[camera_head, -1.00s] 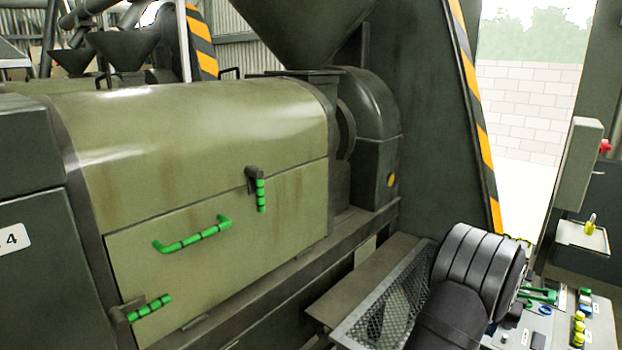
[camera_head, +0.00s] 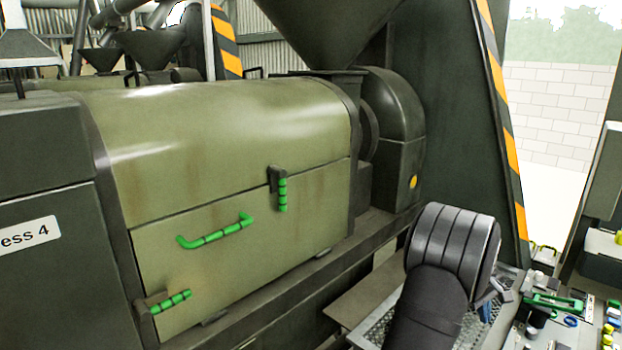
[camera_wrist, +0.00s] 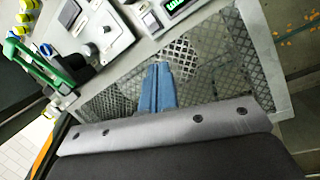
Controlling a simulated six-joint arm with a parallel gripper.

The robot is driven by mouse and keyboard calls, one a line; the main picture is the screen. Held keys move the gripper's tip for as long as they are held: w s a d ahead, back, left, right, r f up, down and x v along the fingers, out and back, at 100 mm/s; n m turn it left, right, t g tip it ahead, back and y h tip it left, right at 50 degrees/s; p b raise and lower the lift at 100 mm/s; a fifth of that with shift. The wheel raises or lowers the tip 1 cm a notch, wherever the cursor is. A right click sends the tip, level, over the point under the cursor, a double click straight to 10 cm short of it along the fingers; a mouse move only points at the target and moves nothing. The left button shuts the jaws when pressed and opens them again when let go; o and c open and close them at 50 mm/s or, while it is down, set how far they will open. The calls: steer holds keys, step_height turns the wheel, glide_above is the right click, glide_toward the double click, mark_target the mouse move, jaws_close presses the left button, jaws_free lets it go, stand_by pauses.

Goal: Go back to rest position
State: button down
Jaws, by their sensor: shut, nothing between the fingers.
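In the wrist view my gripper (camera_wrist: 158,88) shows as two blue fingers side by side, shut with nothing between them. They are in front of a metal mesh tray (camera_wrist: 215,55). In the head view my arm reaches up from the bottom edge, right of the press. Only a small bluish part of my gripper shows there, beside the arm's dark ribbed joint. The press (camera_head: 235,130), an olive-green housing with green handles, stands apart to the left of my arm, its cover and front door shut.
A work surface (camera_head: 530,340) with tools and several coloured small parts lies right of my arm. In the wrist view a green-handled tool (camera_wrist: 40,65) and a grey box with a black knob (camera_wrist: 98,35) are beside the tray. A striped post (camera_head: 508,130) stands behind.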

steer(key=a+r+n, duration=0.1)
steer(key=n, duration=0.1)
steer(key=w+a+r+n, duration=0.1)
steer(key=n, duration=0.1)
steer(key=a+r+n+h, duration=0.1)
steer(key=shift+w+r+n+g, duration=0.1)
steer(key=shift+w+n+g, duration=0.05)
steer(key=shift+n+g, duration=0.2)
steer(key=s+d+f+m+t+y, duration=0.2)
steer(key=d+f+m, duration=0.5)
steer(key=m, duration=0.6)
steer(key=shift+s+d, duration=0.15)
steer(key=shift+s, duration=0.45)
steer(key=shift+m, duration=0.25)
